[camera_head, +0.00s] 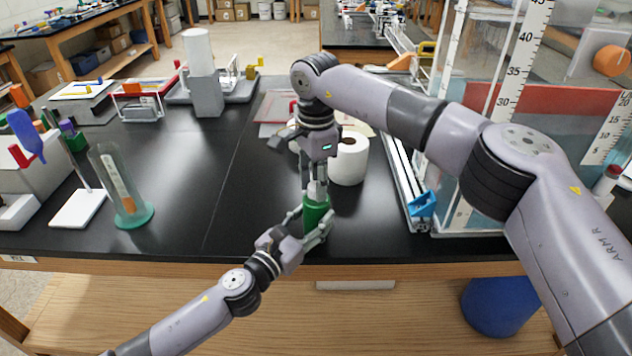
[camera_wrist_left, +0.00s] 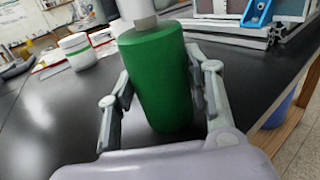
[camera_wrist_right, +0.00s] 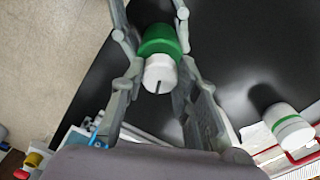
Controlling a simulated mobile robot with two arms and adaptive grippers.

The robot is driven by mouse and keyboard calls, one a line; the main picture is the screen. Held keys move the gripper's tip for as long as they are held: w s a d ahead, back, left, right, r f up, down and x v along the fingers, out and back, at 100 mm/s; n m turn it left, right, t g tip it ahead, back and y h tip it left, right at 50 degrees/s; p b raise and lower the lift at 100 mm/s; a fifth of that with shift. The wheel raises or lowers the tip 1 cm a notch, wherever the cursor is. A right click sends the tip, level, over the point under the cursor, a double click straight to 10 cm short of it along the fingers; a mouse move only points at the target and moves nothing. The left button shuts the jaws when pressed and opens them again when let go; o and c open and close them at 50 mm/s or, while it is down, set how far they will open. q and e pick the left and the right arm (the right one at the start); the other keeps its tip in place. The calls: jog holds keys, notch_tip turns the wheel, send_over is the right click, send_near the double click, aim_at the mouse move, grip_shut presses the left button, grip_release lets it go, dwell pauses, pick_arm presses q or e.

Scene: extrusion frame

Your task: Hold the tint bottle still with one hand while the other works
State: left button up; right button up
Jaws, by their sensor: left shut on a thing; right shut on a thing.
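The tint bottle is a green cylinder (camera_head: 315,213) with a white cap, upright near the front edge of the black bench. My left gripper (camera_head: 308,225) is shut around its green body (camera_wrist_left: 162,80), one finger on each side, low on the bottle. My right gripper (camera_head: 317,183) comes down from above and is shut on the white cap (camera_wrist_right: 160,76). The cap also shows at the top of the left wrist view (camera_wrist_left: 137,12). The bottle's underside is hidden, and my right fingers partly hide the cap in the head view.
A metal rail with a blue clamp (camera_head: 422,205) and a clear tank lie to the right. A glass cylinder (camera_head: 120,185) stands left. The bench between is clear.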

jog(key=n, duration=0.4)
jog(key=shift+w+d+n, duration=0.1)
jog(key=shift+n, duration=2.1)
jog(key=o, duration=1.2)
jog(key=shift+c, duration=0.2)
notch_tip(320, 180, up, 12)
